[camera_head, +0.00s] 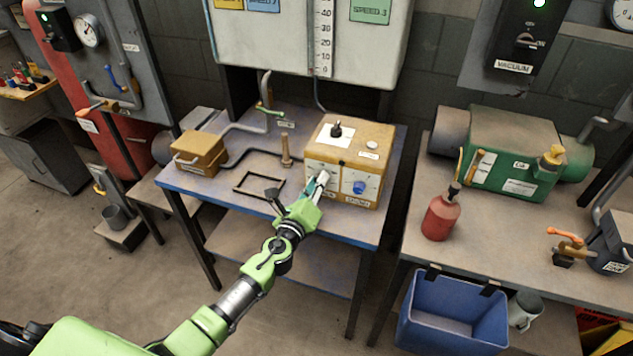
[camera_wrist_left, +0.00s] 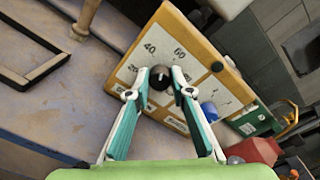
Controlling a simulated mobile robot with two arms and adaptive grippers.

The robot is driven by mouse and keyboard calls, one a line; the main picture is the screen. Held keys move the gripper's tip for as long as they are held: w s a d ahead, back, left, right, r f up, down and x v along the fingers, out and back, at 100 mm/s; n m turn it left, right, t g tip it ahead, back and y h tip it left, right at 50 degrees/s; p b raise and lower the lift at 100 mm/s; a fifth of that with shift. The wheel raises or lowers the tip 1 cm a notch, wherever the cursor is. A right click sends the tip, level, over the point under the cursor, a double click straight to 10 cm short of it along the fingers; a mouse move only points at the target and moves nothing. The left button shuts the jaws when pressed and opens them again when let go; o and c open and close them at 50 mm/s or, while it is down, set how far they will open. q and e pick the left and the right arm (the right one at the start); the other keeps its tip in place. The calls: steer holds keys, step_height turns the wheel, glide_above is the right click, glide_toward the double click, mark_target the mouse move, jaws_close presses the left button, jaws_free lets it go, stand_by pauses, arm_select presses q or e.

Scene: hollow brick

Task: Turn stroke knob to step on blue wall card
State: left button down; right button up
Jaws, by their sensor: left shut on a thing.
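The yellow control box (camera_head: 382,140) stands on the blue-edged table. My left gripper (camera_head: 322,182) is at the left dial on its front. In the left wrist view, the fingers of this gripper (camera_wrist_left: 161,82) are shut on a dark round knob (camera_wrist_left: 160,77). The white dial plate (camera_wrist_left: 190,62) around it shows 20, 40 and 60. The fingers hide part of the knob, and I cannot tell where it points. The blue wall card (camera_head: 263,5) hangs at the top, cut by the picture edge; its lettering is only partly visible. My right gripper is out of view.
A blue knob (camera_head: 360,187) sits right of the held one; it also shows in the wrist view (camera_wrist_left: 209,110). A black lever (camera_head: 336,129) stands on the box top. A black frame (camera_head: 258,184) and upright post (camera_head: 286,150) are to the left. A green card (camera_head: 371,10) hangs above.

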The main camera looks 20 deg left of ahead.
arm_select(q)
steer(key=m+p, duration=0.1)
steer(key=m, duration=0.4)
steer(key=shift+d+y, duration=0.15)
steer(key=shift+y, duration=0.15)
steer(key=shift+m, duration=0.4)
steer(key=c, duration=1.8)
jaws_free()
steer(key=s, duration=1.2)
steer(key=shift+r, duration=0.35)
